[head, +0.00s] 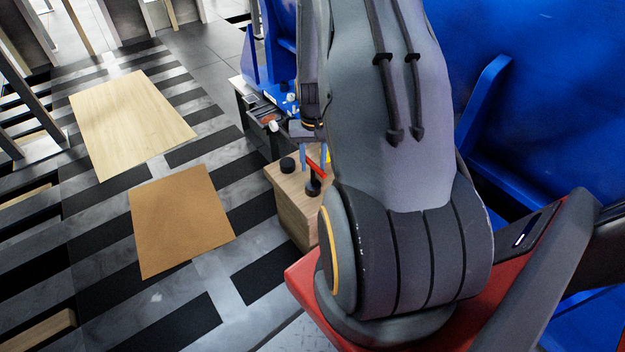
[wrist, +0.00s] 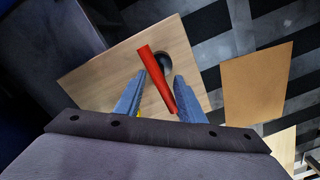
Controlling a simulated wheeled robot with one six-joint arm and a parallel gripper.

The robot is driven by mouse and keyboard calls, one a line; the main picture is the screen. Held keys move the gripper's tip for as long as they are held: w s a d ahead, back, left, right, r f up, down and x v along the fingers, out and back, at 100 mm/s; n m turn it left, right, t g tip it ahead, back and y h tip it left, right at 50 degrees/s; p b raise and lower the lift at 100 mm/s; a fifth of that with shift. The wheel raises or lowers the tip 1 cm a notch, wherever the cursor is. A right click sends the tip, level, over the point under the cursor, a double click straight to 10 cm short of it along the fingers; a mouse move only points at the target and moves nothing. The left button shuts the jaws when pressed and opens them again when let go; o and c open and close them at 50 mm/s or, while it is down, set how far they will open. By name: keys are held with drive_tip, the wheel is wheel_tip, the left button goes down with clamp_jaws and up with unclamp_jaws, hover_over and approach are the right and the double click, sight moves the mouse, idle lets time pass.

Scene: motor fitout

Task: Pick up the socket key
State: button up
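A red bar, which I take to be the socket key (wrist: 156,72), shows in the wrist view over a pale wooden block top. It also shows in the head view (head: 315,169), small and partly covered by my arm. My gripper (wrist: 162,77) is open in the wrist view, with one blue-grey finger on each side of the bar and gaps visible. In the head view my gripper (head: 312,160) is over the wooden block. I cannot tell how far the fingertips are above or beside the bar. A small yellow part (wrist: 139,114) shows by the left finger.
The wooden block (wrist: 96,82) carries a dark round piece (wrist: 165,62) behind the bar. A black knob (head: 287,165) stands on it in the head view. A dark bench with small items (head: 266,118) stands behind. Flat boards (head: 182,220) lie on the striped floor at left.

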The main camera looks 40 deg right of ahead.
sight(313, 184)
wheel_tip(313, 184, down, 7)
drive_tip(key=shift+r+b, duration=0.1)
drive_tip(key=shift+b, duration=0.3)
clamp_jaws()
